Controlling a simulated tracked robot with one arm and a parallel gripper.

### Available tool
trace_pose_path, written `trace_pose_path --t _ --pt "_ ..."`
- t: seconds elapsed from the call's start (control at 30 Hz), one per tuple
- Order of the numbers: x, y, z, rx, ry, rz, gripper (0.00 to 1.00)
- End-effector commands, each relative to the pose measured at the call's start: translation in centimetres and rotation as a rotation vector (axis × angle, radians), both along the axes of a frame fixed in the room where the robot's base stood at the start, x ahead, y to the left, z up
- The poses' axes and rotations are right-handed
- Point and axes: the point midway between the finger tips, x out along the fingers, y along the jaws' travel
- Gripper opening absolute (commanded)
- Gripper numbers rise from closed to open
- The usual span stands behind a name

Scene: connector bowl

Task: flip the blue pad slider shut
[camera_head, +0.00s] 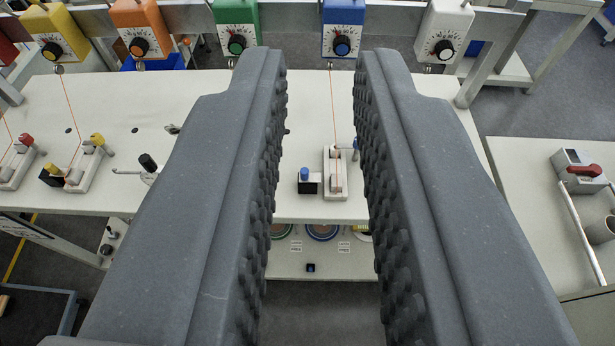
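My gripper (321,70) is open and empty, its two dark grey studded fingers reaching forward on either side of the picture's middle. Between the fingers, lower down on the white table, is a small pale slider device (335,180) under the blue dial box. A black block with a blue knob (304,174) stands at its left side. A thin orange cord (332,110) runs from the blue dial box (342,28) down to the device. A small grey post stands at its upper right, partly hidden by the right finger. I cannot tell the slider's exact position.
Orange (139,27), green (236,24) and white (443,31) dial boxes hang on a rail at the back. Yellow-knobbed (97,140) and red-knobbed (26,139) devices stand at left. Round coloured discs (322,232) lie on a lower shelf. A second table (530,190) is at right.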

Motion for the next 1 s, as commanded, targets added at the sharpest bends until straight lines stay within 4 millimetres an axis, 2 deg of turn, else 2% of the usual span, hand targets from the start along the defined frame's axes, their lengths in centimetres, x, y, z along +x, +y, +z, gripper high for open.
trace_pose_path --t 0.17,0.37,0.7,1.0 --pt "3.2 0.6 -3.3 -0.041 0.070 -0.001 0.00" --pt "8.1 1.7 -9.2 -0.119 0.186 0.003 0.00" --pt "14.9 4.0 -20.5 -0.263 0.386 0.029 0.00" --pt "18.9 6.5 -31.4 -0.394 0.557 0.075 0.00"
